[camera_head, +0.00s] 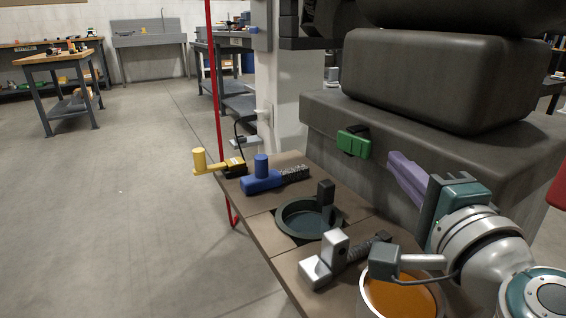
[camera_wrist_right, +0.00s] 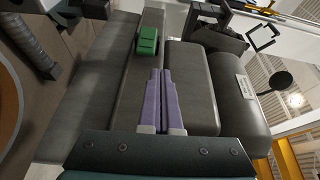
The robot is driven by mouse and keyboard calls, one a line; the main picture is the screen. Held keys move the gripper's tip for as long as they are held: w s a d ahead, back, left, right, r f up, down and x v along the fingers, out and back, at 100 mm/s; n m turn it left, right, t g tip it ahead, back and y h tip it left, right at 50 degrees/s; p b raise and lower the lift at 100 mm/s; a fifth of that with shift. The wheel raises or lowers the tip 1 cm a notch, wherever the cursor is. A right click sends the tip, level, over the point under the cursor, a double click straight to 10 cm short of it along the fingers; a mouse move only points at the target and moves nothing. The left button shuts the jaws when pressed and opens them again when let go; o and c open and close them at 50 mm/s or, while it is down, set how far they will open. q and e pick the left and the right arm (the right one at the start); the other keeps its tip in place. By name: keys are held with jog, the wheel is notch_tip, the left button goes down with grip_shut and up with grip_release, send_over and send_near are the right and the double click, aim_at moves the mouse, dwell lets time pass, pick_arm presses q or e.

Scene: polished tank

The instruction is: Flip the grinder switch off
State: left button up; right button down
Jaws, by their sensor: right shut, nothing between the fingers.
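The grinder is a large dark grey machine (camera_head: 436,78) on the right of the head view. A green switch (camera_head: 354,143) with a black part behind it sits on the grinder's lower body. The switch also shows near the top of the right wrist view (camera_wrist_right: 147,40). I cannot tell whether it is on or off. My right gripper (camera_head: 393,158) has purple fingers, shut together and empty. It is to the right of the switch in the head view, apart from it. In the wrist view the fingertips (camera_wrist_right: 161,72) point towards the switch. My left gripper is not in view.
A brown table (camera_head: 262,235) in front of the grinder holds a blue tool (camera_head: 262,180), a yellow tool (camera_head: 199,162), a dark round dish (camera_head: 289,232) and a silver clamp (camera_head: 322,268). A red post (camera_head: 212,75) stands at its far end. The floor left is clear.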

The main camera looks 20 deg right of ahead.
aim_at(353, 145)
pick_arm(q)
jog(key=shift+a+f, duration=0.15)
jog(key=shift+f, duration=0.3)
pick_arm(e)
jog(key=shift+s+d+f+m+h, duration=0.15)
jog(key=shift+d+f+m+h, duration=0.35)
jog(key=shift+d+f+m, duration=0.1)
pick_arm(q)
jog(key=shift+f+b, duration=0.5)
jog(key=shift+b, duration=0.05)
pick_arm(e)
jog(key=x, duration=1)
jog(key=shift+f, duration=0.15)
jog(key=shift+d, duration=0.1)
